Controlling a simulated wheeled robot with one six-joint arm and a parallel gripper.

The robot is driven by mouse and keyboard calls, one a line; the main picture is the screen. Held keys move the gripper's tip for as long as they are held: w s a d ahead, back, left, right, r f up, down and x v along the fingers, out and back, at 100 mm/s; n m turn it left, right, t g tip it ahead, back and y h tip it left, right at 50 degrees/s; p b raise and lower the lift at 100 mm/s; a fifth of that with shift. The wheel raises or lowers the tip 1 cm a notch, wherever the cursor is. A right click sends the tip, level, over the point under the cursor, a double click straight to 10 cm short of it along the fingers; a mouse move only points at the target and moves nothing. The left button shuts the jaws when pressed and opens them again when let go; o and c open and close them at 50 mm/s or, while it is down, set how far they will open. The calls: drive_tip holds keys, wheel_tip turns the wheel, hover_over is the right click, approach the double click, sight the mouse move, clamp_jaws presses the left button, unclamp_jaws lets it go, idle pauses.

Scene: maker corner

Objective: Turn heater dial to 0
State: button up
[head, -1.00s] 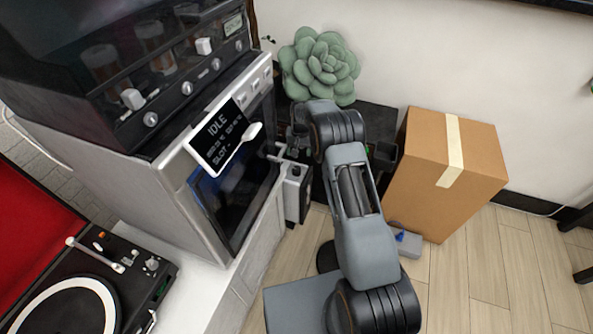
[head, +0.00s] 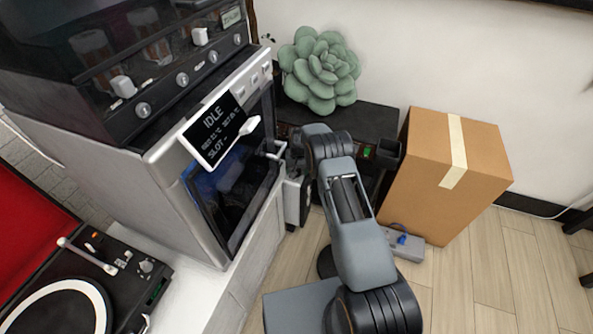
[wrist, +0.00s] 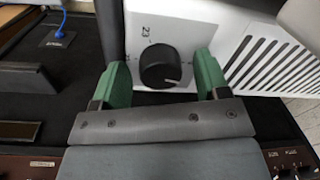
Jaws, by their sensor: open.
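In the wrist view, the heater (wrist: 198,22) is a white panel with slanted vent slots on its right. Its dial (wrist: 160,66) is a round black knob with printed numbers beside it, "23" being readable at its upper left. My gripper (wrist: 164,76) is open, with one green finger on each side of the dial. Gaps show between the fingers and the knob, so it does not look gripped. The pointer setting cannot be made out. In the head view, a pale box that seems to be the heater (head: 293,203) is partly hidden by my arm, and the gripper is hidden too.
A grey oven-like machine with an "IDLE" screen (head: 217,129) stands close on the left. A black unit (head: 380,121) with a green plant (head: 320,70) is behind my arm. A cardboard box (head: 478,190) and a small grey case (head: 404,242) are on the right.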

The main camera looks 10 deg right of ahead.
drive_tip(key=shift+c, duration=0.4)
drive_tip(key=c, duration=0.8)
drive_tip(key=shift+f+n+b, duration=0.15)
drive_tip(key=shift+n+b, duration=0.4)
drive_tip(key=shift+n, duration=0.05)
drive_tip(key=shift+c, duration=0.2)
drive_tip(key=shift+n, duration=0.9)
drive_tip(key=shift+w, duration=0.1)
drive_tip(key=o, duration=0.9)
drive_tip(key=shift+r, duration=0.2)
drive_tip(key=r+p, duration=0.1)
drive_tip(key=r, duration=0.3)
drive_tip(key=r+p, duration=0.1)
drive_tip(key=r, duration=0.4)
drive_tip(key=r+p, duration=0.1)
drive_tip(key=r, duration=0.3)
drive_tip(key=shift+d+r, duration=0.35)
drive_tip(key=shift+d, duration=0.05)
